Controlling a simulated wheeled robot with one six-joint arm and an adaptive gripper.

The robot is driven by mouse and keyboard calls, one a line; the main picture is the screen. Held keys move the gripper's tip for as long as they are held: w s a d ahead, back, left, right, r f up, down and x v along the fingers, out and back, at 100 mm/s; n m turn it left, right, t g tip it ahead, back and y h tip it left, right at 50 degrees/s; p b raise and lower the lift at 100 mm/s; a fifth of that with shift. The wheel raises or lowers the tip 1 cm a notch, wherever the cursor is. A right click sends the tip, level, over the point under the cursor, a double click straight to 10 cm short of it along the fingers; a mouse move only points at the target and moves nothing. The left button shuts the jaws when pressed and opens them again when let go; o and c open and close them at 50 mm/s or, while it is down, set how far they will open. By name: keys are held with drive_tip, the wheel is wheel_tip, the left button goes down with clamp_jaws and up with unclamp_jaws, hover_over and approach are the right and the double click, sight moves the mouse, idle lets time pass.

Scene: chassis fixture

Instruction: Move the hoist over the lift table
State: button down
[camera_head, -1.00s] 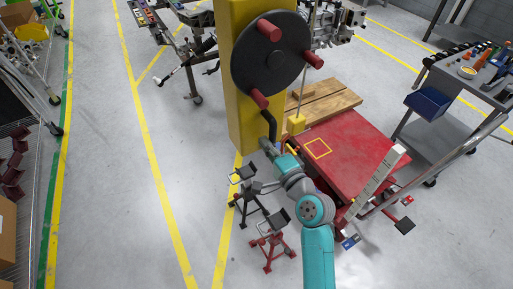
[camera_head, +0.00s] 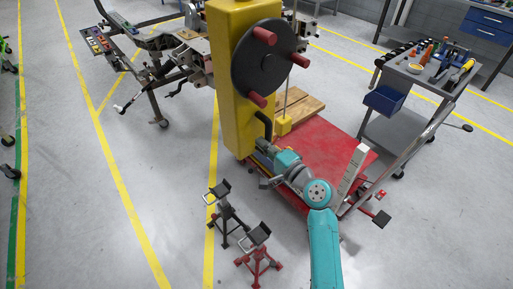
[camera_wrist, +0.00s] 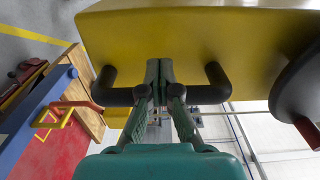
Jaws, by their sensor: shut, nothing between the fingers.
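The hoist (camera_head: 236,100) is a tall yellow body with a dark disc bearing red knobs and a black bar handle (camera_head: 264,125). It also fills the upper wrist view (camera_wrist: 190,40). The red lift table (camera_head: 318,147) lies right of and below the hoist, whose body hides its left part in the head view. A yellow block (camera_head: 283,127) hangs by a line beside the hoist. My gripper (camera_wrist: 159,72) is shut and empty, between the two bends of the handle (camera_wrist: 205,94). Its fingers cover the bar's middle; I cannot tell if they touch it.
Black (camera_head: 222,205) and red (camera_head: 259,255) jack stands stand left of my arm. A grey tool cart (camera_head: 425,78) with a blue bin stands right. The left floor is largely clear.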

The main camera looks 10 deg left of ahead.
drive_tip(key=shift+d, duration=0.1)
drive_tip(key=w+d, duration=0.9)
drive_tip(key=w, duration=0.1)
drive_tip(key=shift+w, duration=0.35)
idle(0.4)
drive_tip(key=w+d, duration=0.9)
drive_tip(key=w, duration=0.1)
drive_tip(key=shift+w, duration=0.3)
idle(0.4)
drive_tip(key=shift+w+d, duration=0.1)
drive_tip(key=shift+d, duration=0.05)
drive_tip(key=shift+w+d, duration=1.95)
drive_tip(key=shift+w, duration=0.25)
drive_tip(key=shift+r, duration=0.1)
